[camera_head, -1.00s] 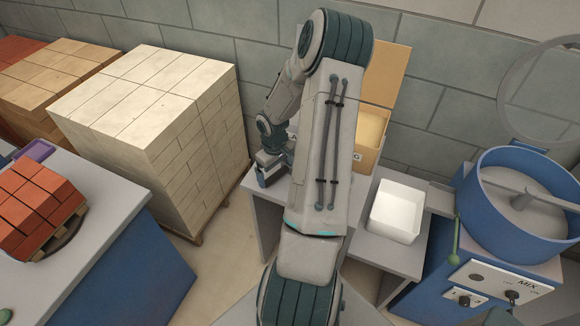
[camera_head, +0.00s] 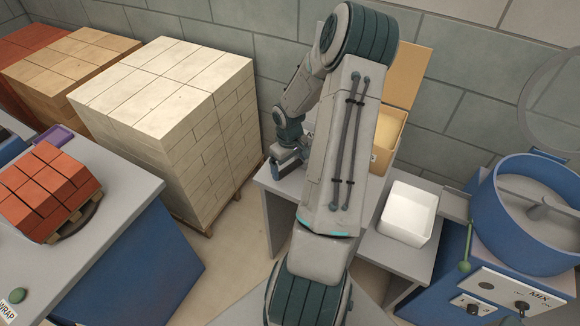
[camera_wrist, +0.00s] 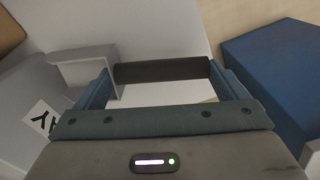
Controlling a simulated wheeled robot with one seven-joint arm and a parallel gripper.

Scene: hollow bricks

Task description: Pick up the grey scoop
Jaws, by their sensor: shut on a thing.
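My gripper (camera_head: 288,168) is low over the grey table beside the tan box, partly hidden behind my arm. In the wrist view, its blue fingers (camera_wrist: 162,75) stand on either side of a dark bar (camera_wrist: 160,71) and are shut on it. In the head view the scoop is hidden by my gripper and arm.
An open tan box (camera_head: 390,125) stands against the wall. A white tray (camera_head: 408,214) and a blue mixer (camera_head: 530,215) are to the right. A pallet of cream bricks (camera_head: 170,110) stands left; a blue counter (camera_head: 150,250) bears red bricks (camera_head: 45,190).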

